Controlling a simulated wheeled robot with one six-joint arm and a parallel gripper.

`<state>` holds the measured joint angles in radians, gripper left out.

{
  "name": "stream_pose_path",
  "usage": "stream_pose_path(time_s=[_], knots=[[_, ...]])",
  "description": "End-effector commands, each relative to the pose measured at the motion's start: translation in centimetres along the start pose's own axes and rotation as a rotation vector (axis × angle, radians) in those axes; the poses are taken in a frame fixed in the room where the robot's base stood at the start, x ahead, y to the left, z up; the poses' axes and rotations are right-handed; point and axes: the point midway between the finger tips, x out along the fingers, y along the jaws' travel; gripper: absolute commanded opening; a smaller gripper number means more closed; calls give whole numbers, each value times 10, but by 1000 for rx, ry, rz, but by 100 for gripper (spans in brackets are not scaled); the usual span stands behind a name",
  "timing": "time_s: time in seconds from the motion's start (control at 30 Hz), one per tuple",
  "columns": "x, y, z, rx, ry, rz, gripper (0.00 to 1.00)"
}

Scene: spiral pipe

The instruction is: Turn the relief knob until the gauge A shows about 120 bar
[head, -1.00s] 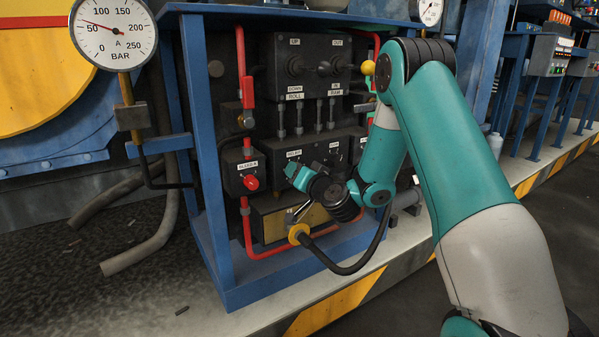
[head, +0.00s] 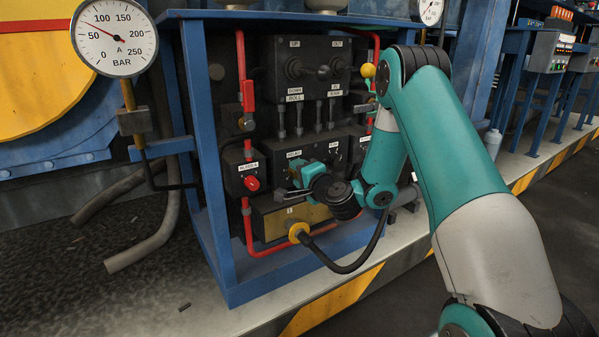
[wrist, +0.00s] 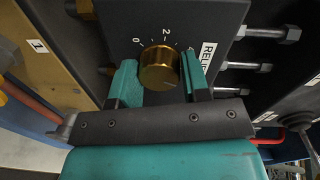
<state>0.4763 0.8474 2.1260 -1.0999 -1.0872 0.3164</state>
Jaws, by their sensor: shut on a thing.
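The relief knob (wrist: 160,68) is a brass cylinder on a dark panel in the wrist view, with a scale showing 0 and 2 above it and a partly covered RELIEF label (wrist: 207,60) to its right. My gripper (wrist: 160,76) has one teal finger on each side of the knob and is shut on it. In the head view the wrist end hides the knob. Gauge A (head: 115,38) is a white dial at the upper left. Its red needle points up and left, between 50 and 100, at roughly 70 bar.
A red knob (head: 252,183) sits on the panel left of my gripper. Red pipes and a red lever (head: 248,95) run up the left side. A yellow-collared hose (head: 299,233) hangs below the wrist. Blue frame posts (head: 207,160) edge the panel.

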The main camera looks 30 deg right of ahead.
Motion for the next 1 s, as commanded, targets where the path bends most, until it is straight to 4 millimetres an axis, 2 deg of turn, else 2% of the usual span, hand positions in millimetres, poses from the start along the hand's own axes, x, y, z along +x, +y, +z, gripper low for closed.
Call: stream_pose_path(time_s=[0.67, 0.7, 0.77, 0.8, 1.0], knots=[[-1, 2, -1, 61, 0, 5, 19], [-1, 2, -1, 61, 0, 5, 50], [-1, 2, -1, 60, -1, 5, 64], [-1, 2, -1, 60, -1, 4, 68], [0, 1, 0, 60, -2, 2, 68]])
